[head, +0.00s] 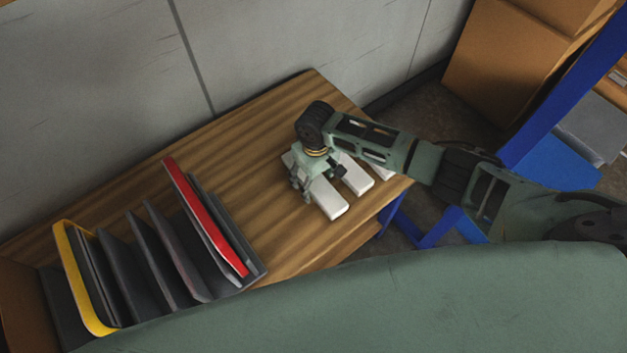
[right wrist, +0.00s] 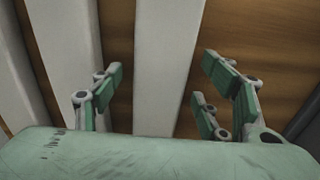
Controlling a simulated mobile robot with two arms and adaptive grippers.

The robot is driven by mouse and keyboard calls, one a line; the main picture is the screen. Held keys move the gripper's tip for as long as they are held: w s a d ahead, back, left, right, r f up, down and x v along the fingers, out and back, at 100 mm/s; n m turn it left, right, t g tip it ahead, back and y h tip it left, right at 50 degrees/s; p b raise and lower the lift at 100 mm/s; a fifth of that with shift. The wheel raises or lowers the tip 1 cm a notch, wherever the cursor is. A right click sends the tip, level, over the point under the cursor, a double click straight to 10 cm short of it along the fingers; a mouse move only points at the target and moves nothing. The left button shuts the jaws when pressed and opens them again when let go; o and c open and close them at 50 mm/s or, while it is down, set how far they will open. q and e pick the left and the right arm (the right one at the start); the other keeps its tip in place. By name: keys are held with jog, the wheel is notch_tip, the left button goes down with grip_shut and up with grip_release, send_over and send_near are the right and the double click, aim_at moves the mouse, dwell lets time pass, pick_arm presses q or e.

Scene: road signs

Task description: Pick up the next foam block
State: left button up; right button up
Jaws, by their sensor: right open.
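Several white foam blocks lie side by side on the wooden table. In the head view the leftmost block (head: 329,200) shows its near end below my right gripper (head: 317,180). Another block (head: 356,178) lies just right of it, and one more (head: 382,172) is partly behind my arm. In the right wrist view my right gripper (right wrist: 165,88) is open, pointing down at the blocks. One block (right wrist: 166,50) runs between its fingers, apart from them as far as I can see. Another block (right wrist: 68,60) lies left of the fingers. My left gripper is not in view.
On the table's left stands a dark rack (head: 258,271) with upright dark panels, a red-edged sign (head: 205,215) and a yellow-edged one (head: 78,275). The wooden table (head: 250,130) is bare between rack and blocks. A grey wall (head: 270,50) runs behind; cardboard boxes (head: 505,60) stand at the right.

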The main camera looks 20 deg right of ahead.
jog(key=c, duration=0.9)
jog(key=shift+r, duration=0.15)
